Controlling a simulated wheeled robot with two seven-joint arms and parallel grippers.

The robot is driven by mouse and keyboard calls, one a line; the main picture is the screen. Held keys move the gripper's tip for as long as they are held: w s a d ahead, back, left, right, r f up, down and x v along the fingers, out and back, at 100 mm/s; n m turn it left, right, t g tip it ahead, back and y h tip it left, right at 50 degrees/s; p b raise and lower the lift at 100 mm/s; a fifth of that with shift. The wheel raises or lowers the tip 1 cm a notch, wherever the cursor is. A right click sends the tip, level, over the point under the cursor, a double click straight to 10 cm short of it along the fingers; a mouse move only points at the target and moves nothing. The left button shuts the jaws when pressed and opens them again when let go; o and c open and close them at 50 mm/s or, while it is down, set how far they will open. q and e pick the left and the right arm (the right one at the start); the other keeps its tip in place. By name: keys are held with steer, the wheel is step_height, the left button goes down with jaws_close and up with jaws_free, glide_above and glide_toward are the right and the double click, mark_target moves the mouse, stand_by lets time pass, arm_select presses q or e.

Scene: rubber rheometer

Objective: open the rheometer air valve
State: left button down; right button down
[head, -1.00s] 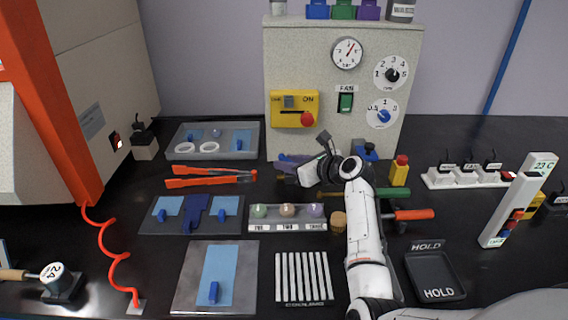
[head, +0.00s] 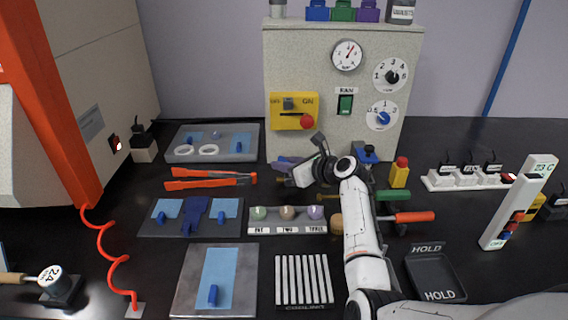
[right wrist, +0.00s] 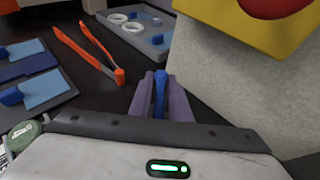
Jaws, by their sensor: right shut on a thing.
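The air valve's blue lever (right wrist: 160,92) shows in the right wrist view, low beside the pale rheometer cabinet (right wrist: 240,90). My right gripper (right wrist: 160,80) has its two purple-grey fingers on either side of the lever, shut on it. In the head view, my right gripper (head: 288,164) reaches left at the foot of the cabinet (head: 335,65). The gripper and its wrist hide most of the valve there. My left gripper is not in view.
Orange tongs (head: 210,180) and a grey tray with white rings (head: 185,155) lie to the left. A green-handled tool (head: 405,195), an orange-handled tool (head: 414,217) and a yellow block with a red top (head: 399,173) are right of my forearm. A yellow switch box (head: 294,111) is above.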

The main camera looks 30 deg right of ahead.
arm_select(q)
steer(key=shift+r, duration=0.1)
arm_select(e)
steer(key=shift+s+a+n+g+y+p, duration=0.1)
steer(key=shift+n+g+y+p, duration=0.2)
steer(key=shift+n+y, duration=0.6)
steer(key=shift+a+n+g+y, duration=0.2)
steer(key=shift+n+g+y, duration=0.1)
steer(key=shift+n+y, duration=0.45)
steer(key=shift+s+a+f+n+g+y+b, duration=0.15)
steer(key=shift+n+g+y+b, duration=0.15)
steer(key=shift+n+y, duration=0.25)
steer(key=shift+a+n+g+y+b, duration=0.1)
steer(key=shift+n+g+y+b, duration=0.2)
steer(key=shift+n+y, duration=0.15)
steer(key=shift+s+a+n+g+y+b, duration=0.1)
steer(key=shift+a+n+g+y+b, duration=0.05)
steer(key=shift+n+g+y+b, duration=0.3)
steer(key=shift+s+a+n+g+y+b, duration=0.1)
steer(key=shift+n+g+y+b, duration=0.15)
steer(key=shift+n+y+b, duration=0.2)
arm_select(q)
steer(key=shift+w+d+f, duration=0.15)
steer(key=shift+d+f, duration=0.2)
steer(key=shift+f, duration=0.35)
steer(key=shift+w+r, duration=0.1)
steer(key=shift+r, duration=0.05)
